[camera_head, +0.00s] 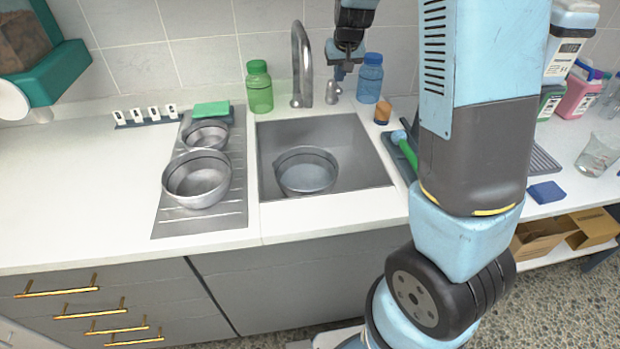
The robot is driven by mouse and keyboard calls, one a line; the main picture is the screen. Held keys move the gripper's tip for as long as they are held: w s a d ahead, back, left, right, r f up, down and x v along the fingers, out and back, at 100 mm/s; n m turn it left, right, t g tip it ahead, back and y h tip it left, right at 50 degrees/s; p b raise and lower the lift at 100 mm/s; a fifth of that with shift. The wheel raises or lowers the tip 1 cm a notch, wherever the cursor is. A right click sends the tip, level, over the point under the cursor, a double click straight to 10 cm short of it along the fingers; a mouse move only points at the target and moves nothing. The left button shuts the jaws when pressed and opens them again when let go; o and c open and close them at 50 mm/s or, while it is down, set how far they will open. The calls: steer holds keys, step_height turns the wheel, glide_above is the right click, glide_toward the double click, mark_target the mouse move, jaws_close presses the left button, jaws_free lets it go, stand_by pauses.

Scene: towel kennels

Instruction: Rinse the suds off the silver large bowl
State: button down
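A silver bowl (306,172) sits upright in the sink (350,135), below the faucet (301,65). Its inside looks pale and smooth; I cannot tell whether that is water or suds. A large silver bowl (196,180) stands on the ribbed drainboard (180,225) left of the sink, with a smaller silver bowl (206,134) behind it. No suds are clear on either. My gripper (339,72) points down at the back of the sink, right of the faucet, close to the small tap lever (333,92). Its fingers are too small to read, and contact with the lever is unclear.
A green bottle (259,87) stands left of the faucet and a blue bottle (370,78) right of it. A green sponge (211,109) lies behind the small bowl. An orange-sided cup (382,111) is right of the sink. The left counter is mostly clear.

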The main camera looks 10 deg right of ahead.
steer(key=v, duration=0.6)
steer(key=shift+s+r, duration=0.25)
steer(key=shift+s, duration=0.1)
steer(key=shift+r, duration=0.1)
stand_by(0.4)
steer(key=v, duration=1.3)
steer(key=shift+r, duration=0.2)
steer(key=shift+s, duration=0.1)
steer(key=s+d+f+t, duration=0.1)
steer(key=s+f, duration=0.2)
steer(key=s, duration=2.5)
